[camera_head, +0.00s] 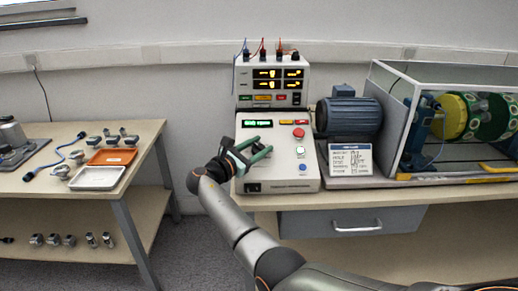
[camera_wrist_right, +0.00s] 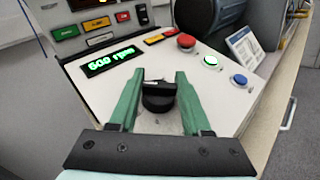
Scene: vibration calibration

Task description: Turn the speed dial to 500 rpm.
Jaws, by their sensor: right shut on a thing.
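The control box (camera_head: 310,172) has a sloped light panel with a green-lit display (camera_head: 257,123). In the right wrist view the display (camera_wrist_right: 110,61) shows a number and "rpm"; it looks like 600 or 500, the first digit unclear. The black speed dial (camera_wrist_right: 160,97) sits on the panel below the display. My right gripper (camera_head: 263,147) reaches the panel from the lower left. Its green fingers are shut on the dial, one on each side, in the right wrist view (camera_wrist_right: 160,84). The fingers hide the dial in the head view. My left gripper is not in view.
Red (camera_wrist_right: 186,41), green-lit (camera_wrist_right: 211,61) and blue (camera_wrist_right: 239,80) buttons lie right of the dial. A power supply (camera_head: 272,75) with leads stands behind. A motor (camera_head: 348,115) and sign (camera_head: 351,160) stand to the right. The left bench (camera_head: 45,185) holds trays and small parts.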

